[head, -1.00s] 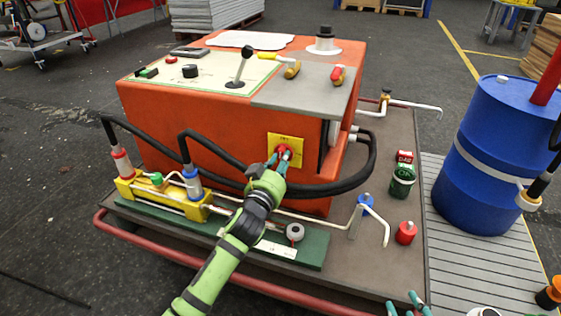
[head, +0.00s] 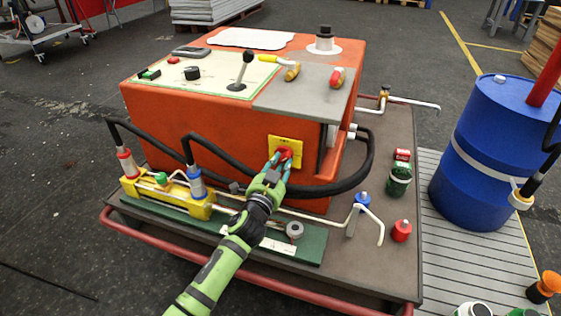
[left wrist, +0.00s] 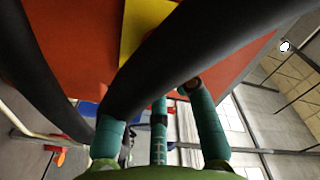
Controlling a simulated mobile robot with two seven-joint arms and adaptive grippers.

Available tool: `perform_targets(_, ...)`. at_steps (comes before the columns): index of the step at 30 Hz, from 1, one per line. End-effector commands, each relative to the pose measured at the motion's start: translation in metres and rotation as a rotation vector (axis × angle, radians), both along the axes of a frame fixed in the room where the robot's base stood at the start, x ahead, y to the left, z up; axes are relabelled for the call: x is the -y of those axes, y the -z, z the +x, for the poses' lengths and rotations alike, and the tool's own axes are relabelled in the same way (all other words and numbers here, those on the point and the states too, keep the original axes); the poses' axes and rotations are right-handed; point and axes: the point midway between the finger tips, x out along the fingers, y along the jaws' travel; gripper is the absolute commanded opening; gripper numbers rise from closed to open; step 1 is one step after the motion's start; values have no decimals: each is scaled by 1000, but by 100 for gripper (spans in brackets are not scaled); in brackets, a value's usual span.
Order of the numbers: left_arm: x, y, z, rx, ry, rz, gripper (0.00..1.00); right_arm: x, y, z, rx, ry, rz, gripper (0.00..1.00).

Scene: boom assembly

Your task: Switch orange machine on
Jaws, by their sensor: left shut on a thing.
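The orange machine (head: 200,125) stands on a grey platform. On its front face is a yellow plate (head: 294,142) with a red switch knob (head: 286,154). My left gripper (head: 279,161) has its teal fingers closed around the red knob. The left wrist view shows the teal fingers (left wrist: 160,125), the orange face and part of the yellow plate (left wrist: 140,25). A black hose crosses that view and hides most of the knob. My right gripper is not in view.
The black hose (head: 340,187) loops close around my left gripper. A yellow pump block (head: 170,199) sits left on a green base. A thin pipe with a blue cap (head: 363,199), a red cap (head: 401,231) and a blue barrel (head: 490,150) stand to the right.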

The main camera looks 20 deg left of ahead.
Motion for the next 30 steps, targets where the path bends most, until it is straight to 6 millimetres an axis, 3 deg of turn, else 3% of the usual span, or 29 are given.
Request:
perform_targets(18, -3, 1, 0, 18, 1, 555, 0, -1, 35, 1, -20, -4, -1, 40)
perform_targets(30, -4, 2, 0, 25, 1, 744, 0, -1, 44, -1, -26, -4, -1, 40)
